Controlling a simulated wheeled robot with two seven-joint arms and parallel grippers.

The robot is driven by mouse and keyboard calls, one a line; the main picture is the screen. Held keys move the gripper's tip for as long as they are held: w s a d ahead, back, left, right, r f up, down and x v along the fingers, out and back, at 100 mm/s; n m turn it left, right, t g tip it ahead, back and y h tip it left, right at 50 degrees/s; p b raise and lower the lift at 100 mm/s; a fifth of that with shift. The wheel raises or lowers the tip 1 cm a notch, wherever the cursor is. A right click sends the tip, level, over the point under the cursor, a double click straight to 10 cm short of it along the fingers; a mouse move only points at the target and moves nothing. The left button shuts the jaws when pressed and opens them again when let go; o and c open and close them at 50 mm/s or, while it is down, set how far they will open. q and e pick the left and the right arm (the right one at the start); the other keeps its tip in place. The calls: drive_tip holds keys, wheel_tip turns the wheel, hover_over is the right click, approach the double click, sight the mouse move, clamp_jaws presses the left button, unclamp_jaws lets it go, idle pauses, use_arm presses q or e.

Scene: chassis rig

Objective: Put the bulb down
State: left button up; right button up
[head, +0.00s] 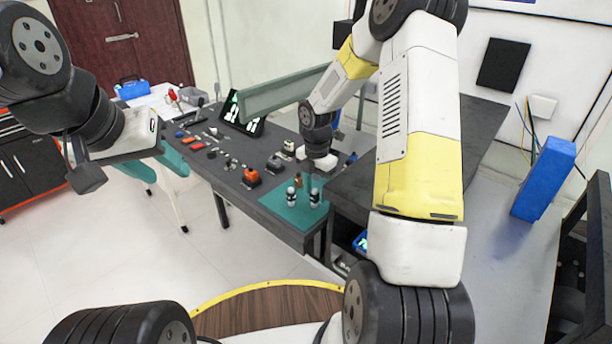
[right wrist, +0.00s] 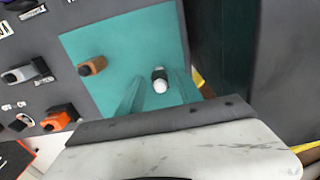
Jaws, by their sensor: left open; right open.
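A small bulb-like piece with a white top and dark body (right wrist: 160,80) stands on the teal mat (head: 287,209) and shows between my right gripper's fingers in the right wrist view. In the head view, two similar black-and-white pieces, one at left (head: 291,196) and one at right (head: 314,198), stand on the mat; the right one is just below my right gripper (head: 313,186). The gripper is open, fingers pointing down; I cannot tell whether they touch the piece. My left gripper (head: 160,170) is open and empty, off the table's left side.
A brown piece (right wrist: 92,66) lies on the mat near the right gripper. An orange module (head: 250,176) and several small parts lie on the dark table to the left. A tilted black display panel (head: 242,115) stands behind. A blue block (head: 544,180) stands far right.

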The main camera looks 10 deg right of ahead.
sight(315, 193)
drive_tip(key=shift+r, duration=0.15)
drive_tip(key=s+r+m+t, duration=0.1)
drive_tip(key=s+r+m, duration=0.2)
drive_tip(key=r, duration=0.7)
drive_tip(key=s+r+m+t, duration=0.1)
drive_tip(key=s+r+m, duration=0.2)
drive_tip(key=r, duration=0.7)
drive_tip(key=s+a+r+m+t+y, duration=0.1)
drive_tip(key=s+r+m, duration=0.3)
drive_tip(key=s+m, duration=0.5)
drive_tip(key=s+a+r+m+t+y, duration=0.1)
drive_tip(key=s+r+m+t, duration=0.2)
drive_tip(key=s+m, duration=0.6)
drive_tip(key=shift+s+r+m, duration=0.15)
drive_tip(key=shift+r+m, duration=0.3)
drive_tip(key=shift+m, duration=0.05)
